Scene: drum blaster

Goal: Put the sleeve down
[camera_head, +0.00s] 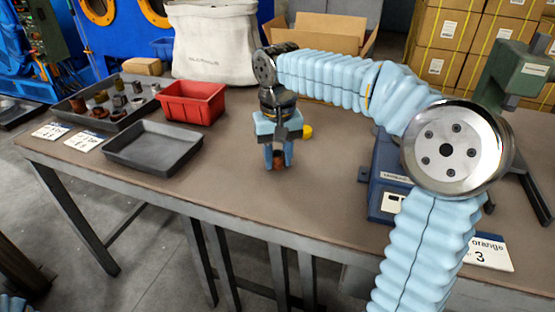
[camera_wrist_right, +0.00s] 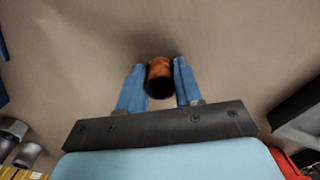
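The sleeve is a small rusty-brown cylinder (camera_head: 279,161), low over or on the brown tabletop (camera_head: 330,220); I cannot tell whether it touches the surface. My right gripper (camera_head: 279,155) points straight down with its two blue fingers on either side of the sleeve. In the right wrist view the sleeve (camera_wrist_right: 159,76) stands between the fingertips (camera_wrist_right: 160,82), which appear closed against its sides. My left gripper is not in view.
Left of my gripper are an empty dark tray (camera_head: 153,147), a red bin (camera_head: 191,102) and a tray of metal parts (camera_head: 82,113). A yellow piece (camera_head: 306,131) lies just behind my gripper. A blue device (camera_head: 388,185) stands to the right. The table's front middle is clear.

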